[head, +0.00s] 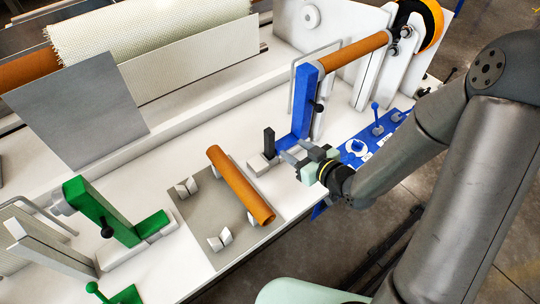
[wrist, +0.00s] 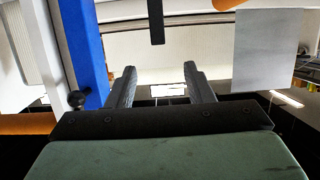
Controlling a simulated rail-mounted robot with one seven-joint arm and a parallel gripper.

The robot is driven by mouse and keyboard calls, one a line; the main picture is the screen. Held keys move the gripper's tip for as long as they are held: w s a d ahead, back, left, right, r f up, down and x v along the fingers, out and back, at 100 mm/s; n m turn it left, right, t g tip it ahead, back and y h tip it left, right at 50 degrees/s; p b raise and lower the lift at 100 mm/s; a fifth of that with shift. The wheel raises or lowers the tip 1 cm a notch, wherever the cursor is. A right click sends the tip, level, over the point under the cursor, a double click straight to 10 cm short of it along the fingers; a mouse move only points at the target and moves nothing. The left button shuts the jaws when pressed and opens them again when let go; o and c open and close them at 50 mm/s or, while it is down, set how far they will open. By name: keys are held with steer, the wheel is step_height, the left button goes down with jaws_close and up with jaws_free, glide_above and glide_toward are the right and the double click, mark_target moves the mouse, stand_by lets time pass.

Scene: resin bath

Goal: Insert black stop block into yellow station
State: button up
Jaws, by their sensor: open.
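The black stop block (head: 269,141) stands upright by a pale grey base, just left of the blue post (head: 303,103). In the wrist view the block (wrist: 157,20) hangs in from the top edge, roughly in line with the gap between the fingers. My gripper (head: 287,153) is open, with its fingers pointing toward the block from the right. In the wrist view the gap of my gripper (wrist: 160,75) is empty, and the block appears beyond the fingertips. I can make out no yellow station in either view.
An orange tube (head: 241,185) lies on a grey plate (head: 203,221) with white supports, left of my gripper. A green station (head: 103,212) is at the lower left. A blue panel with knobs (head: 357,148) lies behind my gripper.

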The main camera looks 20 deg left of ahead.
steer(key=b, duration=0.4)
glide_toward(266, 130)
steer(key=x, duration=0.5)
steer(key=shift+w+f, duration=0.2)
steer(key=shift+f, duration=0.3)
steer(key=shift+x, duration=2.9)
steer(key=shift+w+d, duration=0.1)
steer(key=shift+w, duration=0.05)
jaws_close()
